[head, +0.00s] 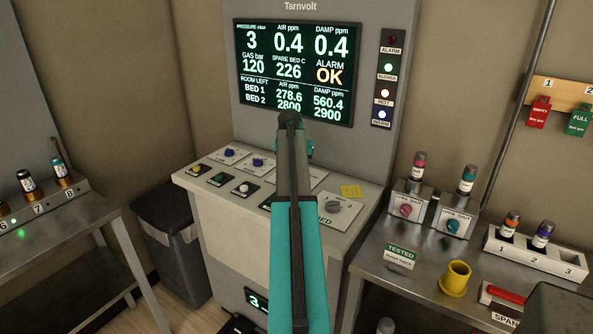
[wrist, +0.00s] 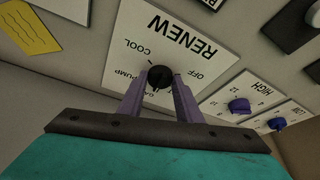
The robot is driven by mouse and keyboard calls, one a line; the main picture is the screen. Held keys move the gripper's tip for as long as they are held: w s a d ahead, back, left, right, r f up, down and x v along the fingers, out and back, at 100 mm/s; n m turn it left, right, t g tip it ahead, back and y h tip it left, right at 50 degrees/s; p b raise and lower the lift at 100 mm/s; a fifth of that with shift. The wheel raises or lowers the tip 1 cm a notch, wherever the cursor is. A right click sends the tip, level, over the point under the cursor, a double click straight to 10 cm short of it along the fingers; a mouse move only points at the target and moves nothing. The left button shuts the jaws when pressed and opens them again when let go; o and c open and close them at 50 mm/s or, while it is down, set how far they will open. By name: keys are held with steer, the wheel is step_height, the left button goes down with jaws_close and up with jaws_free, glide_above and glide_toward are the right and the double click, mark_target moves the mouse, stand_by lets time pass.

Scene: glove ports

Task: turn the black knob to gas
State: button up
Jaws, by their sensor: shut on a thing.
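The black knob (wrist: 160,77) sits on a white plate (wrist: 126,35) in the wrist view. The plate reads RENEW, with COOL, OFF, PUMP and a partly covered GAS around the knob, all upside down there. My gripper (wrist: 160,84) is shut on the knob, with one purple finger on each side. I cannot tell which label the knob points to. In the head view my arm covers the knob and the gripper in front of the Tarnvolt console.
Purple-blue knobs for HIGH (wrist: 238,105) and LOW (wrist: 277,123) are close by on the panel. In the head view, a grey knob (head: 333,206) and a yellow note (head: 350,191) are right of my arm. The console's screen (head: 262,70) rises behind the panel.

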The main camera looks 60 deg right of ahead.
steer(key=shift+m, duration=0.5)
steer(key=o, duration=1)
steer(key=shift+f, duration=0.1)
steer(key=shift+o, duration=0.2)
steer(key=b+v, duration=0.2)
steer(key=v, duration=1.2)
steer(key=shift+w, duration=0.2)
